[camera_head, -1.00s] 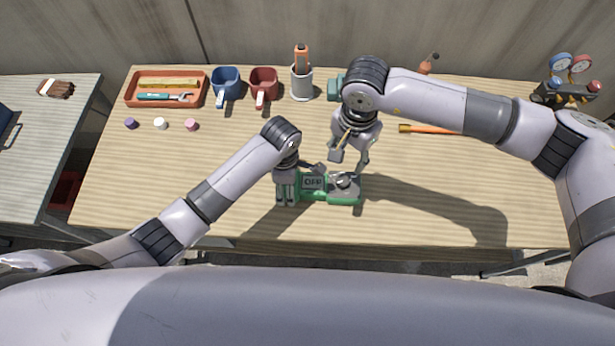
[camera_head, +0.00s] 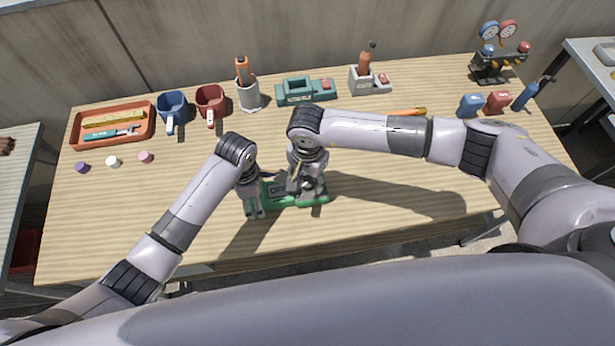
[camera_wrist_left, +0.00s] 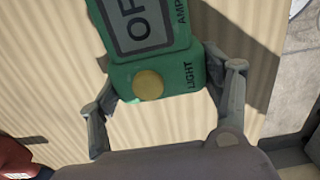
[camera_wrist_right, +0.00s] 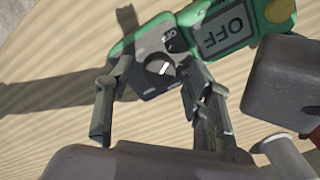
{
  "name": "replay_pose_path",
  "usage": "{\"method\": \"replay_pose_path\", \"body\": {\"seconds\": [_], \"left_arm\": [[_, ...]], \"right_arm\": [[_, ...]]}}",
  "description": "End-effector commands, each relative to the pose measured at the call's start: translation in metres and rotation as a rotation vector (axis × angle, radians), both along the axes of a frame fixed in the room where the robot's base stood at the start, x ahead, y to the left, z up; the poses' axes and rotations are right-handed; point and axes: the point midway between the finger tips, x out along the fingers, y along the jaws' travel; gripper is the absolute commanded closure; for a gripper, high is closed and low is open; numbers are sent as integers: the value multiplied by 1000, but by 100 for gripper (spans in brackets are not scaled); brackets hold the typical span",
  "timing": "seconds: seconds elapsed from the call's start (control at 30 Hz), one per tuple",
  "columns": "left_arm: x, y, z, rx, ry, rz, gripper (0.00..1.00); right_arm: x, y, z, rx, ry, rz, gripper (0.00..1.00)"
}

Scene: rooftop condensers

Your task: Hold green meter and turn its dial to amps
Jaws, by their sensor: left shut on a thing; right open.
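The green meter (camera_head: 279,203) lies on the wooden table, partly hidden by both grippers in the head view. Its grey display (camera_wrist_right: 225,30) reads OFF. My left gripper (camera_head: 256,212) is shut on the meter's end by the yellow button (camera_wrist_left: 148,85), one finger on each side, as the left wrist view shows. My right gripper (camera_head: 308,200) is above the other end. In the right wrist view its open fingers (camera_wrist_right: 150,95) stand either side of the round dial (camera_wrist_right: 159,68); I cannot tell whether they touch it. The dial has a white mark, with an OFF label nearby.
An orange tray (camera_head: 151,125), a blue mug (camera_head: 172,106), a red mug (camera_head: 210,103), a grey cup (camera_head: 249,96) and a teal device (camera_head: 295,91) line the back. A gauge set (camera_head: 497,70) stands back right. The table's front right is clear.

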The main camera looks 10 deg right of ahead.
Motion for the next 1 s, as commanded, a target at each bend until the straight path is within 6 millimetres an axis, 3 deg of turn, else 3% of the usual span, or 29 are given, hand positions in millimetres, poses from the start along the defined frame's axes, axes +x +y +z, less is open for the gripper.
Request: {"method": "replay_pose_path", "body": {"seconds": [0.3, 1.0], "left_arm": [[0, 0, 0, -1, -2, 1, 74], [1, 0, 0, 0, -2, 1, 74]], "right_arm": [[0, 0, -2, 0, 0, 0, 53], [0, 0, -2, 0, 0, 0, 100]]}}
